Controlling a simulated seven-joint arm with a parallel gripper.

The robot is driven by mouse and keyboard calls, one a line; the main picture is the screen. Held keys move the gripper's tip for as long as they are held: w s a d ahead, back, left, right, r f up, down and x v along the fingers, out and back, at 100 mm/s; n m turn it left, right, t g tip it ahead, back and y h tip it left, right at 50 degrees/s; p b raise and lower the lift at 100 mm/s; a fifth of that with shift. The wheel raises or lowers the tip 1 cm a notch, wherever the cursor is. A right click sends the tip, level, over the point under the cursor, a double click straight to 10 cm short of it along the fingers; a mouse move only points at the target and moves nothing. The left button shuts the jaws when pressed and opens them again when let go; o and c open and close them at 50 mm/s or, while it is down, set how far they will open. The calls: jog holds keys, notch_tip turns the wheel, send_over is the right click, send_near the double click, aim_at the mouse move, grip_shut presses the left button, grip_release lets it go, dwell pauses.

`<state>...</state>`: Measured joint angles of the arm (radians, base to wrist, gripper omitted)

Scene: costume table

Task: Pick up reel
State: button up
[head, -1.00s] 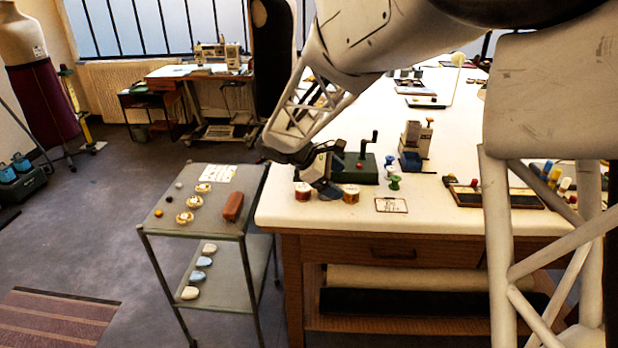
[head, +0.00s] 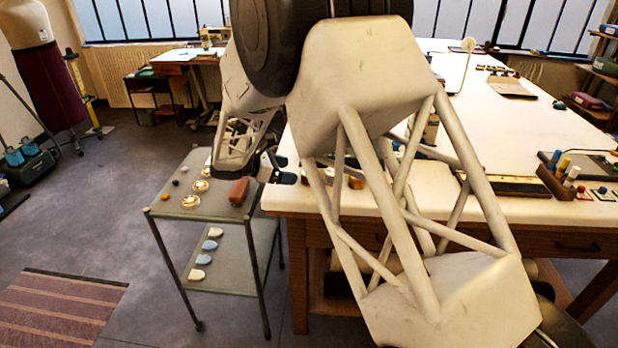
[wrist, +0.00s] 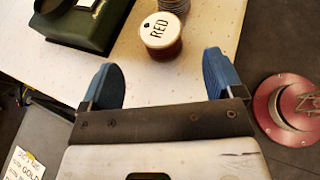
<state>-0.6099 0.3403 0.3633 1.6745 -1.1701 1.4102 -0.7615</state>
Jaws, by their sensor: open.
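A reel (wrist: 161,38) with a white top marked RED and dark red sides stands upright on the white table, ahead of my gripper in the wrist view. My gripper (wrist: 162,80) is open, its two blue fingers apart with nothing between them. The reel lies beyond the fingertips, roughly in line with the gap. In the head view, my gripper (head: 284,172) is at the table's left front corner. Small reels (head: 356,183) show there behind my arm's struts, partly hidden; I cannot tell which is the red one.
A dark green box (wrist: 88,28) stands left of the reel, and a greyish ribbed round thing (wrist: 173,6) is close behind it. A dark red flanged disc (wrist: 292,108) is at right. A grey trolley (head: 168,205) with small items stands left of the table (head: 465,115).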

jog(key=shift+d, duration=0.1)
jog(key=shift+x, duration=1.25)
jog(key=shift+x, duration=2.6)
jog(key=shift+r, duration=0.15)
jog(key=c, duration=1)
jog(key=shift+r, duration=0.15)
jog(key=shift+c, duration=0.2)
